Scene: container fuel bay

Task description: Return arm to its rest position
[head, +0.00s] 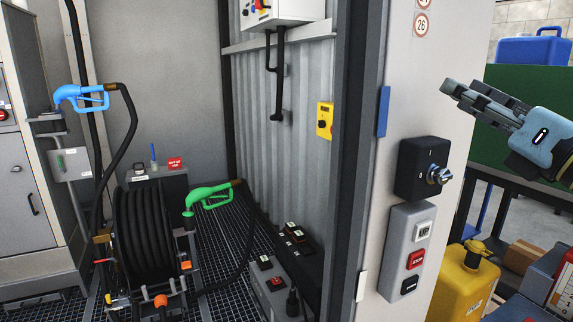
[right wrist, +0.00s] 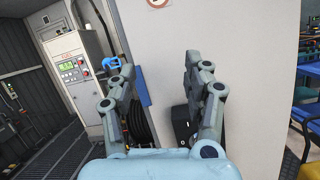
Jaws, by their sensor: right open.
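My right gripper (head: 460,90) is at the upper right in the head view, with its fingers pointing left toward the pale wall panel. It also shows in the right wrist view (right wrist: 160,64). There its two fingers stand apart with nothing between them. It is clear of the black key switch box (head: 412,168), which sits lower on the panel with a key in it. The fingers overlap the green surface behind them in the head view. My left gripper is in neither view.
A grey button box (head: 399,276) with a red STOP button is below the key switch. A yellow can (head: 455,292) stands at the lower right. A blue nozzle (head: 80,97) and a green nozzle (head: 207,196) are near the black hose reel (head: 143,240).

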